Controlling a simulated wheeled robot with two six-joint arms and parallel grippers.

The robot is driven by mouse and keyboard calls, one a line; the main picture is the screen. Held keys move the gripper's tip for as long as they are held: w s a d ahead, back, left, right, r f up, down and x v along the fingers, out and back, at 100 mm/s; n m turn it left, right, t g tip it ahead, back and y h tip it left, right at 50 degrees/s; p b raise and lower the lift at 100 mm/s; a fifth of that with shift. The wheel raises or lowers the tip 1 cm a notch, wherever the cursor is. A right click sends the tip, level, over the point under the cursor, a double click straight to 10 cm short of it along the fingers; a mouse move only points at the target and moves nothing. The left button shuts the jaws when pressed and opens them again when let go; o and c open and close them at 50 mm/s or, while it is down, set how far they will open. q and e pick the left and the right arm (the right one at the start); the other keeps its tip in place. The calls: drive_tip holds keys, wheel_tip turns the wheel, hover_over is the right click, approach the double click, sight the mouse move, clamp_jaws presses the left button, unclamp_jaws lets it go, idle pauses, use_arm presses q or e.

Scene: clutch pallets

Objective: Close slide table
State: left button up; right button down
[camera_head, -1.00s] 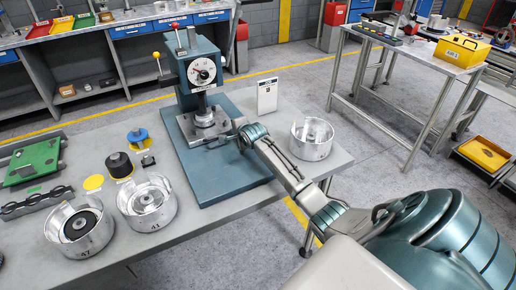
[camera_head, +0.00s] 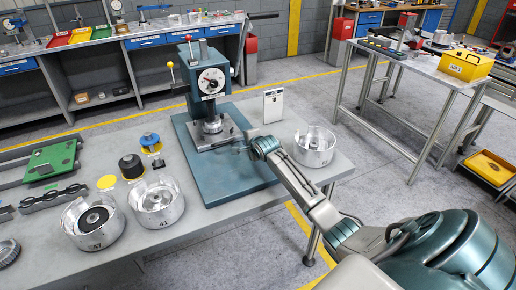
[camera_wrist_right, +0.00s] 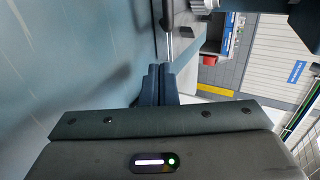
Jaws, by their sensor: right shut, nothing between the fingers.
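A blue-green press with a round dial (camera_head: 211,81) stands on the grey workbench. Its slide table (camera_head: 212,138), a flat metal plate with a round metal fitting on it, sits under the press head on the blue base plate (camera_head: 225,174). My right gripper (camera_head: 242,149) is low over the base plate, at the right front of the slide table. In the right wrist view its fingers (camera_wrist_right: 160,84) are shut together and empty. A thin metal rod (camera_wrist_right: 168,46) shows just beyond the fingertips; I cannot tell whether they touch it. My left gripper is not in view.
A metal housing (camera_head: 315,146) stands to the right of my right arm, and a white card stand (camera_head: 272,105) behind. Two more housings (camera_head: 90,221) and (camera_head: 157,202), a black part (camera_head: 131,167) and a green tray (camera_head: 53,163) occupy the bench's left side.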

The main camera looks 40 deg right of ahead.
drive_tip(key=shift+s+f, duration=0.15)
drive_tip(key=shift+s, duration=0.1)
drive_tip(key=shift+f, duration=0.15)
drive_tip(key=shift+d+b+v, duration=0.2)
drive_tip(key=shift+b+v, duration=0.3)
drive_tip(key=shift+v, duration=0.6)
drive_tip(key=v, duration=0.4)
drive_tip(key=shift+a+b, duration=0.2)
drive_tip(key=shift+b, duration=0.1)
drive_tip(key=shift+s+r, duration=0.2)
drive_tip(key=shift+r, duration=0.05)
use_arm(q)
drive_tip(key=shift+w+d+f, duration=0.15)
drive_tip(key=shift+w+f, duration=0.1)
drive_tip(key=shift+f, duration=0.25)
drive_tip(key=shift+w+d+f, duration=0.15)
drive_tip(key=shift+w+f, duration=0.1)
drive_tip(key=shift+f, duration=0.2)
use_arm(e)
drive_tip(key=shift+s, duration=0.1)
